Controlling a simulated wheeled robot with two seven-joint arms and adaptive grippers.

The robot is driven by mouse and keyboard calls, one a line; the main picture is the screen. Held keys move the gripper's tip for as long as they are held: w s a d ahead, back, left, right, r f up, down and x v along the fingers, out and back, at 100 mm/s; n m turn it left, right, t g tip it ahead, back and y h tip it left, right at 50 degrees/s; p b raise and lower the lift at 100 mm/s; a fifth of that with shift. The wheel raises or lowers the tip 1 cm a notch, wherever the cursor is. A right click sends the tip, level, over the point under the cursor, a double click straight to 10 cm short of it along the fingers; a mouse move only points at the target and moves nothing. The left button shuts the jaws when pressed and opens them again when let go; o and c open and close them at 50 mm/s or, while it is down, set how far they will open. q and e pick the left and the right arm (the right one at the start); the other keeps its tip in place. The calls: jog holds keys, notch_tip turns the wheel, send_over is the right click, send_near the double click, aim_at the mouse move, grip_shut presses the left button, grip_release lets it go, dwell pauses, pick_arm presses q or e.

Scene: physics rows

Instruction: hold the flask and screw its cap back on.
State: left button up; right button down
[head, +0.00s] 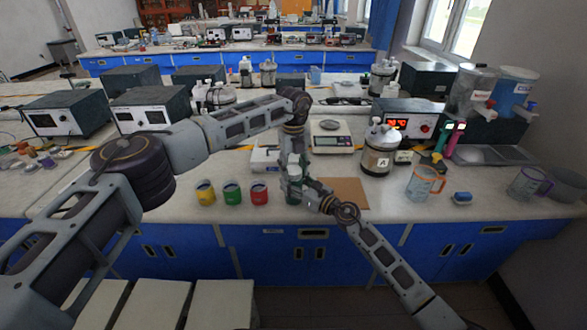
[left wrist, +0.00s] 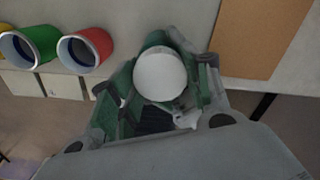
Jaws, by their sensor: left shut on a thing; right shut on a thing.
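My left gripper (head: 294,168) reaches down from above at the front middle of the bench. It is shut on the white round cap (left wrist: 160,73), which shows from above in the left wrist view. My right gripper (head: 308,192) comes in from the lower right, directly below the left one, and is shut on the flask (head: 292,195). The flask is upright and mostly hidden by the two grippers. The cap is in line above the flask; whether its thread is engaged I cannot tell.
Yellow (head: 205,193), green (head: 232,192) and red (head: 259,192) cups stand left of the grippers. A brown board (head: 346,193) lies to the right. Behind are a scale (head: 331,138) and a metal canister (head: 379,152); an orange-handled beaker (head: 424,184) stands farther right.

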pick_arm(q)
jog(key=m, duration=0.5)
jog(key=shift+m, duration=0.4)
jog(key=m, duration=1.6)
jog(key=shift+f, duration=0.1)
jog(key=o, duration=1.1)
jog(key=shift+r, duration=2.3)
